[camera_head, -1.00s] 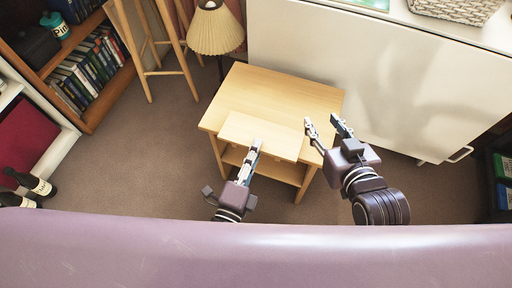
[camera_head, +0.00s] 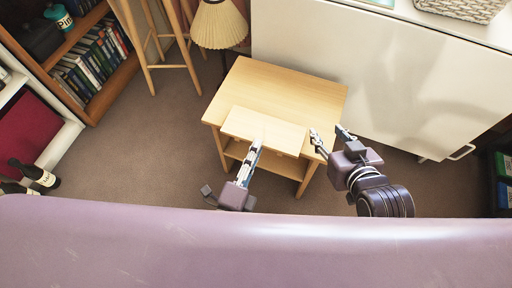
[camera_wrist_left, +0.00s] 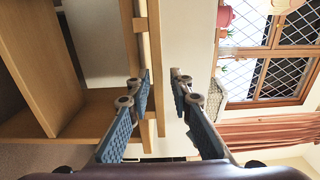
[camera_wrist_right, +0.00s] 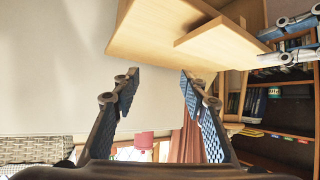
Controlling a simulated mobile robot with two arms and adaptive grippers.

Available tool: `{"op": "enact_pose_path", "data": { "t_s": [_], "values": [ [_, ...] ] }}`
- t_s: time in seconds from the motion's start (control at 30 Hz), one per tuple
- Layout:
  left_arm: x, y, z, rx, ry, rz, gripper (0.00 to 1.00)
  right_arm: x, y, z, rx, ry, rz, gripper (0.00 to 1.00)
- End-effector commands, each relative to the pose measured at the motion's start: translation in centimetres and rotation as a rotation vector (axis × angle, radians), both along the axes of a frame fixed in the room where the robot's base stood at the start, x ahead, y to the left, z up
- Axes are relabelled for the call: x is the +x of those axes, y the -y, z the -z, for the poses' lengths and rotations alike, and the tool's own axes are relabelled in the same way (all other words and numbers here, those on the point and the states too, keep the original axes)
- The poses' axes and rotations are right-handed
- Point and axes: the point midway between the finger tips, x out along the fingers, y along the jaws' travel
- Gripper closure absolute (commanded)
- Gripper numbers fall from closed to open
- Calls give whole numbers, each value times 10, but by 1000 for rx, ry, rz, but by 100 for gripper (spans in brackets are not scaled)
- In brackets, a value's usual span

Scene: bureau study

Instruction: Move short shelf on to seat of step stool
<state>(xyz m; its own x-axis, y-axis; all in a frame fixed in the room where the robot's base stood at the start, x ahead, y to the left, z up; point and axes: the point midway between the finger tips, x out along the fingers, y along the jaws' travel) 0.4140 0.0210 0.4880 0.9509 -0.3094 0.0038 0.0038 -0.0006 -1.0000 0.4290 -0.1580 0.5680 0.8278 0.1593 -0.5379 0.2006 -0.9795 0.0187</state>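A short light-wood board (camera_head: 265,130), which looks like the short shelf, lies along the front edge of a wooden table-like piece (camera_head: 285,88) with a lower shelf. My left gripper (camera_head: 257,147) is at the board's front edge. In the left wrist view its fingers (camera_wrist_left: 162,78) are apart, with the board's edge (camera_wrist_left: 155,35) seen between them; contact is unclear. My right gripper (camera_head: 331,135) is open and empty beside the board's right end. The board also shows in the right wrist view (camera_wrist_right: 222,42). A tall wooden stool-like frame (camera_head: 163,65), partly cut off, stands behind left; I cannot tell which piece is the step stool.
A white cabinet (camera_head: 380,70) stands close behind and right of the table. A lamp (camera_head: 219,25) is behind it. A bookcase (camera_head: 88,75) and bottles (camera_head: 38,175) are at left. The carpet (camera_head: 150,150) left of the table is clear.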

Motion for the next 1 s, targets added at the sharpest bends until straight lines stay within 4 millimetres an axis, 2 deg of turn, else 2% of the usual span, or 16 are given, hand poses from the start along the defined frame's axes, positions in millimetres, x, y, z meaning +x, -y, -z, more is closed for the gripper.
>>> {"op": "enact_pose_path", "data": {
  "t_s": [1.0],
  "values": [
    [-19, -6, 0, -1, -1, 0, 80, -29, 10, 28, -34, -165, 11, 60]
  ]
}}
